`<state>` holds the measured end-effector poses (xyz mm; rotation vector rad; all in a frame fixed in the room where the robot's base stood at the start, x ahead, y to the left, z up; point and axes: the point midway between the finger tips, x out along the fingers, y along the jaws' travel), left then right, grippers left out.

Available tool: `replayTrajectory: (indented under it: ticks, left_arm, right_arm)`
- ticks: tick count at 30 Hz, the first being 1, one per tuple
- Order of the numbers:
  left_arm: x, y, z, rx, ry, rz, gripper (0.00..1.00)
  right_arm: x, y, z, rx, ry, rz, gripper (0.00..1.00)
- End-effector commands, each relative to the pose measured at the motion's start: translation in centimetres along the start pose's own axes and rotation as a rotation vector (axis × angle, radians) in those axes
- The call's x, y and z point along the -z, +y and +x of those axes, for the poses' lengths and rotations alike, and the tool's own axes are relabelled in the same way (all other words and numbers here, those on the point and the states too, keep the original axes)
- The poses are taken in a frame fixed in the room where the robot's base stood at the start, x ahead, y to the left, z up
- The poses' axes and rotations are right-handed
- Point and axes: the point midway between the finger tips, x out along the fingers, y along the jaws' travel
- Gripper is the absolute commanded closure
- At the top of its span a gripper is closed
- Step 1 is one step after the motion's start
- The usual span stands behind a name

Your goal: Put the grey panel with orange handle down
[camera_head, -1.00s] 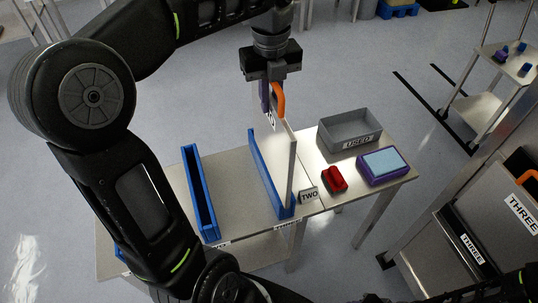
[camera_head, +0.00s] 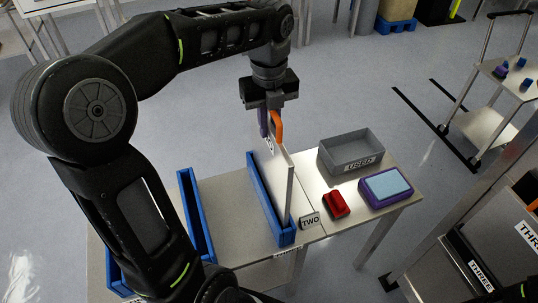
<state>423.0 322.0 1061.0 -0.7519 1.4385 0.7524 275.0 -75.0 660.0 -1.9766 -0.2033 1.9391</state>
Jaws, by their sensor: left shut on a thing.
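The grey panel (camera_head: 284,190) stands upright, edge towards me, with its lower edge in or at the blue slotted holder (camera_head: 268,202) on the table. Whether it rests on the bottom of the holder I cannot tell. Its orange handle (camera_head: 277,128) is at the top. My left gripper (camera_head: 270,104) points down from above and is shut on the orange handle. My right gripper is not in view.
A second blue holder (camera_head: 196,215) stands to the left on the metal table (camera_head: 230,205). To the right are a "TWO" sign (camera_head: 310,221), a red block (camera_head: 336,205), a purple-and-blue box (camera_head: 386,187) and a grey "USED" bin (camera_head: 350,152). A cabinet marked "THREE" (camera_head: 480,262) is at lower right.

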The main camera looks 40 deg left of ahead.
Motion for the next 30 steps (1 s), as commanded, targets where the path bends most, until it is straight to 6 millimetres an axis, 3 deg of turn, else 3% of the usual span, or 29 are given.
replayTrajectory:
  ticks: [5, 16, 24, 30]
  left_arm:
    - [0.0, 0.0, 1.8, 0.001, -0.002, 0.001, 1.0]
    - [0.0, 0.0, 2.3, 0.001, -0.002, 0.0, 1.0]
    - [0.0, 0.0, 5.5, 0.001, 0.0, 0.0, 1.0]
    - [0.0, -0.1, 5.7, 0.003, -0.003, 0.0, 1.0]
  right_arm:
    - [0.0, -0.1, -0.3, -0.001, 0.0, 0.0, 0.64]
    - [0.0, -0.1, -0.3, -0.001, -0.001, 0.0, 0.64]
    - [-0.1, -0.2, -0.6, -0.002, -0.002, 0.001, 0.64]
    - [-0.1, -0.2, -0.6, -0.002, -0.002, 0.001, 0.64]
